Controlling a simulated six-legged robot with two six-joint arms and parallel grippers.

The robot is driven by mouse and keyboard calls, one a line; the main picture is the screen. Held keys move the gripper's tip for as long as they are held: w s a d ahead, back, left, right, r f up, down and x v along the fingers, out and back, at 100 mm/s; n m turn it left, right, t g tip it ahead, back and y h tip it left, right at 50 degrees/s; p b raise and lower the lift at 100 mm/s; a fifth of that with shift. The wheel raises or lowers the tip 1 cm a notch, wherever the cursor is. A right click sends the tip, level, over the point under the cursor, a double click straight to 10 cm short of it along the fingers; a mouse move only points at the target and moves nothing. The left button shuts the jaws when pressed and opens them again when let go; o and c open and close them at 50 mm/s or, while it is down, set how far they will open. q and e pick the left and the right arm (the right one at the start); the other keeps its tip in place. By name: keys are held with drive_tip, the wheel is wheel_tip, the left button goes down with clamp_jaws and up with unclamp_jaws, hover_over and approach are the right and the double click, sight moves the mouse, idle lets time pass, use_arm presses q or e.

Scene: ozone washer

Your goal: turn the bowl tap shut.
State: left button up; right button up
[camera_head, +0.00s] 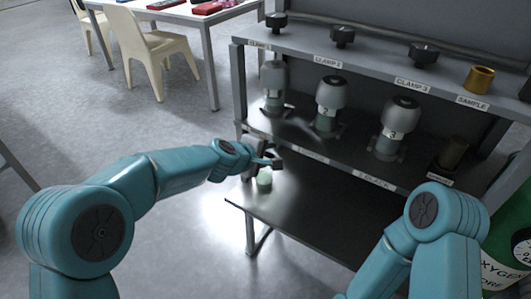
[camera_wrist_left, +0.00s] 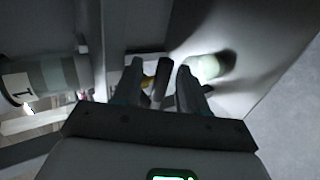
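My left gripper (camera_head: 273,162) is at the left front of the bench, just above a small pale green object (camera_head: 264,179). In the left wrist view my left gripper's dark fingers (camera_wrist_left: 160,82) stand apart. A pale green round object (camera_wrist_left: 210,66) is just right of the fingers. I cannot make out the bowl tap for certain; the gripper hides part of that spot. My right gripper is not in view.
Grey-capped units (camera_head: 274,84), (camera_head: 331,93) and (camera_head: 400,115) stand on the middle shelf. Black knobs (camera_head: 342,36) and a brass cup (camera_head: 479,79) stand on the top shelf. The lower shelf (camera_head: 310,215) has bare room. A green oxygen cylinder (camera_head: 497,265) is at right.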

use_arm(q)
drive_tip(key=p+v, duration=0.1)
drive_tip(key=v, duration=1.5)
drive_tip(key=shift+s+a, duration=0.1)
